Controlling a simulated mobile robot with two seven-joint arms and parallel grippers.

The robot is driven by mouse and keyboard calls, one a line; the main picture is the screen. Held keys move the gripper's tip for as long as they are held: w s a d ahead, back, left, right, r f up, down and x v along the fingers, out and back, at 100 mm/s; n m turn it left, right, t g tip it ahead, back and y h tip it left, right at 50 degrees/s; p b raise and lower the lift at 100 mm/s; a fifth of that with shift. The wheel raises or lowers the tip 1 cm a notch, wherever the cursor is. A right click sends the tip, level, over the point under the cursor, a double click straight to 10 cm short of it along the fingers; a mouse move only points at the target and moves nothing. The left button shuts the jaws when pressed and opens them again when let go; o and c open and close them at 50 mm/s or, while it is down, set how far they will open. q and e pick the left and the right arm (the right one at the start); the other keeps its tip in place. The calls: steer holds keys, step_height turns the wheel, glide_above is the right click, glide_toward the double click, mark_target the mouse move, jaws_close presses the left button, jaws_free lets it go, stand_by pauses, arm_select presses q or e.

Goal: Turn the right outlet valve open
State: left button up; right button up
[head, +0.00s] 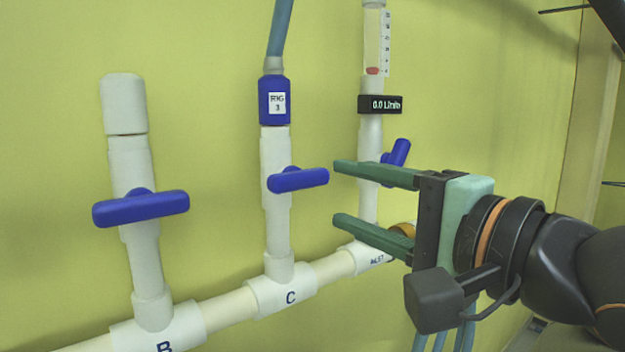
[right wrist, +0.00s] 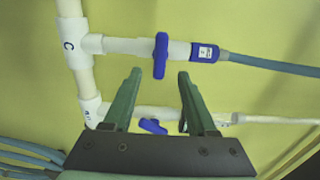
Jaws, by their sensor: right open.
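The valve on branch C has a blue handle (head: 298,180) set across its upright white pipe. It is the right-hand one of the two lettered branches in the head view. My right gripper (head: 340,193) is open and empty, to the right of this handle and apart from it. In the right wrist view the handle (right wrist: 161,55) lies just beyond the gap between the open fingertips (right wrist: 160,75). A blue cap labelled RIG 3 (head: 275,100) and a hose sit above the valve. My left gripper is not in view.
Branch B has another blue handle (head: 140,207) set across its pipe. The inlet pipe (head: 370,137) stands behind my right fingers, with a tilted blue handle (head: 397,154) and a 0.0 display (head: 380,104). A white manifold (head: 230,308) runs below; a yellow-green wall is behind.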

mark_target(306, 182)
steer(key=p+x, duration=0.1)
steer(key=x, duration=0.6)
steer(key=shift+w+a, duration=0.1)
jaws_close()
stand_by(0.4)
